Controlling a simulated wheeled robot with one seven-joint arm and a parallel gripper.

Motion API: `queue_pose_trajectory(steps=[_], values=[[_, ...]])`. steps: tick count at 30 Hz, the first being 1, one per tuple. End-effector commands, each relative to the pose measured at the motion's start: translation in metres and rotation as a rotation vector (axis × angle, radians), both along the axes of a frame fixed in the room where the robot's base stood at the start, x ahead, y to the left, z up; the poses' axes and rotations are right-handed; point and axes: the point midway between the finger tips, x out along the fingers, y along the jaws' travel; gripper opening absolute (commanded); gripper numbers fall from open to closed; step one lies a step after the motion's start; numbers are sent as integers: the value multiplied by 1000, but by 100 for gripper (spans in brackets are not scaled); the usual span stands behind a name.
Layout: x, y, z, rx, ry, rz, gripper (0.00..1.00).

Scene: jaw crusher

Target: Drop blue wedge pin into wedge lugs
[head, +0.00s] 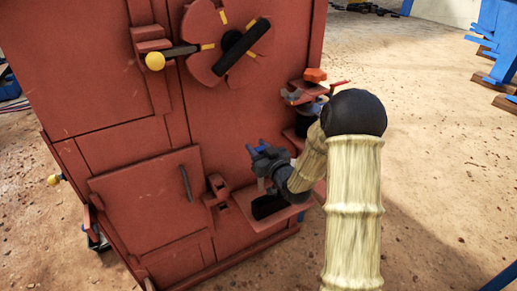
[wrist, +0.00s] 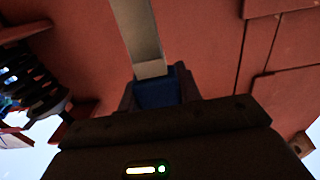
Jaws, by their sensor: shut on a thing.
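The wedge pin has a blue head (head: 258,149) and a grey shank (head: 261,184). My gripper (head: 264,160) is shut on the blue head, and the shank hangs down over the red shelf. In the wrist view the blue head (wrist: 155,93) sits between the jaws and the pale shank (wrist: 138,35) extends away from them. The red lugs (head: 217,189) are on the crusher's front, at the right edge of the lower door (head: 150,205). The pin is to the right of the lugs and apart from them.
The red shelf (head: 245,205) below my gripper carries a black block (head: 268,206). A higher side bracket holds an orange piece (head: 315,75) near my arm. A yellow-knobbed lever (head: 155,61) and a round wheel (head: 215,50) are above. Open sandy floor lies to the right.

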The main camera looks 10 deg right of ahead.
Motion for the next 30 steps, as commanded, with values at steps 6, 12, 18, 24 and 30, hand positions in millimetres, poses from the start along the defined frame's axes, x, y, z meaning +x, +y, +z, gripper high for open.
queue_pose_trajectory(steps=[6,12,18,24,30], values=[[0,0,9,0,-3,0,0],[0,0,16,-1,-3,-1,0],[-4,-2,14,-1,-3,-1,0],[-16,-6,15,-1,-3,-2,0],[-28,-10,16,0,-3,-1,0]])
